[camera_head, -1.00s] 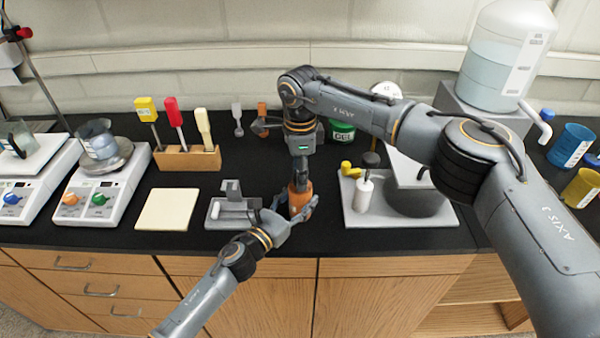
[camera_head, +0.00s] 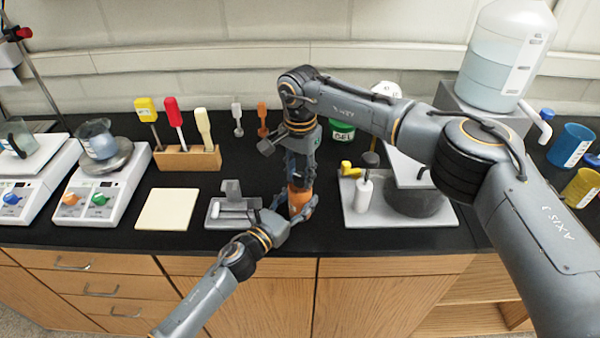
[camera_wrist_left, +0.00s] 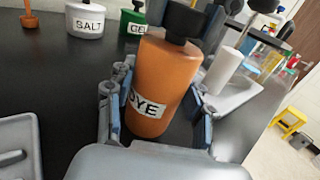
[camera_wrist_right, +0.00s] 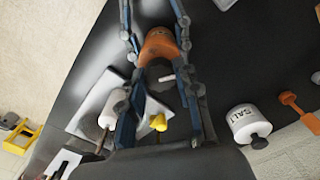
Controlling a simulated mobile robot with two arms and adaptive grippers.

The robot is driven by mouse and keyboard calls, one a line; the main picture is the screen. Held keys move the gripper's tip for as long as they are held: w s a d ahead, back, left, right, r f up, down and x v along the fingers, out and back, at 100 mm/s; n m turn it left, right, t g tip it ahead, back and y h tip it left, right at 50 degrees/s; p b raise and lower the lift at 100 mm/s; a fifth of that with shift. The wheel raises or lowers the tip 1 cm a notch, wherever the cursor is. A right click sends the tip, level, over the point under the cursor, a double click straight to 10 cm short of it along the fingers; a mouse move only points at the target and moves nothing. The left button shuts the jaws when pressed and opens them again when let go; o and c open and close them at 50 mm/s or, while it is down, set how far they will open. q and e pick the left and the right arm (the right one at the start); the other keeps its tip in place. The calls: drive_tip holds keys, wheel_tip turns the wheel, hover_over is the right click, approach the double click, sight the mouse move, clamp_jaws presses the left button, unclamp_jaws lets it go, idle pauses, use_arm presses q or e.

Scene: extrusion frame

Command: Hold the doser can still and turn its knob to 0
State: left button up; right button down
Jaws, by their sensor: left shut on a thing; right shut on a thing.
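The doser can is an orange can labelled DYE (camera_wrist_left: 160,85), upright on the black bench, and it also shows in the head view (camera_head: 300,202). Its dark knob (camera_wrist_left: 188,20) sits on top. My left gripper (camera_head: 297,213) is shut around the can's body from the front left. My right gripper (camera_head: 300,182) points down from above and is shut at the top of the can, on the knob. In the right wrist view the orange can (camera_wrist_right: 158,47) lies between the fingers. The knob's marks cannot be read, and the fingers hide part of it.
A grey tray with a small stand (camera_head: 232,214) is just left of the can. A grey board with a white cylinder (camera_head: 364,193) and a dark bowl is to the right. The green GEL pot (camera_head: 342,131) and white SALT jar (camera_wrist_right: 244,122) stand behind.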

sight(300, 175)
drive_tip(key=shift+w+d+n, duration=0.1)
drive_tip(key=shift+n, duration=0.4)
drive_tip(key=c, duration=1)
unclamp_jaws()
drive_tip(key=shift+o, duration=0.2)
wheel_tip(300, 175, up, 12)
